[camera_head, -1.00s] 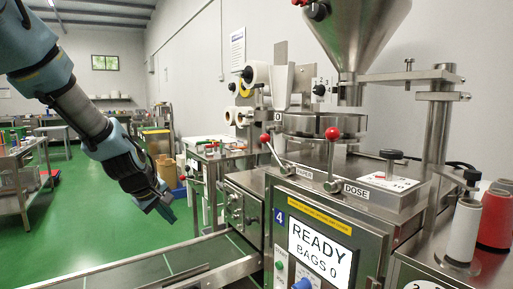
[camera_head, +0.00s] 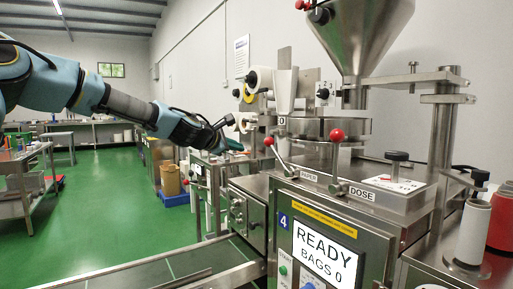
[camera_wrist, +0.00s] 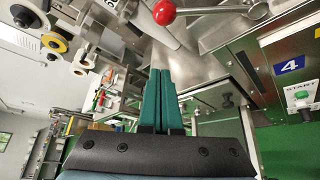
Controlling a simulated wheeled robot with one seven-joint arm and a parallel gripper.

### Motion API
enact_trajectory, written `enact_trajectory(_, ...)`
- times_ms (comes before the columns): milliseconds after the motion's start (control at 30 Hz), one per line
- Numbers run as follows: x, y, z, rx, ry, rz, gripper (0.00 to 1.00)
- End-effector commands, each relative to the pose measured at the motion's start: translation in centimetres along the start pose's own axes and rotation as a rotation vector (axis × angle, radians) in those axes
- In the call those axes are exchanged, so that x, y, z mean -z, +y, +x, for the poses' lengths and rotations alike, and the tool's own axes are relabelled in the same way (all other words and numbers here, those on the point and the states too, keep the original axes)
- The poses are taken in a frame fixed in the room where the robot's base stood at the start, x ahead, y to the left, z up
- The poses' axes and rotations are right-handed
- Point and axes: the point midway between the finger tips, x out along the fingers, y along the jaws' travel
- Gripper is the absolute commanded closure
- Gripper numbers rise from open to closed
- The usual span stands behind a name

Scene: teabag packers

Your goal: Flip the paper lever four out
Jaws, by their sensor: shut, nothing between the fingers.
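The paper lever (camera_head: 279,157) is a steel rod with a red ball knob, above the PAPER label (camera_head: 308,176) on machine four. It leans up and to the left. In the wrist view its red knob (camera_wrist: 164,12) shows at the top, beyond the fingertips. My gripper (camera_head: 240,150) is left of the lever in the head view, apart from the knob. In the wrist view my gripper (camera_wrist: 161,72) has its two green fingers together, with nothing between them.
The dose lever (camera_head: 336,153), also red-knobbed, stands upright right of the paper lever. The hopper (camera_head: 365,30), paper rolls (camera_head: 259,78) and steel posts crowd the machine top. A conveyor (camera_head: 170,274) runs along the front left. Open green floor (camera_head: 110,205) lies to the left.

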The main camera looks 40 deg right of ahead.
Motion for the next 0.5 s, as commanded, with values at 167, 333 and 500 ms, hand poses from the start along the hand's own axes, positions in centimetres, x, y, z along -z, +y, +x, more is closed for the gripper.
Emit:
enact_trajectory(167,-0.2,0.1,1.4,0.002,-0.002,0.0,1.0)
enact_trajectory(333,-0.3,0.1,4.4,0.004,-0.003,-0.001,1.0)
enact_trajectory(500,-0.3,0.0,7.9,0.004,-0.002,0.001,1.0)
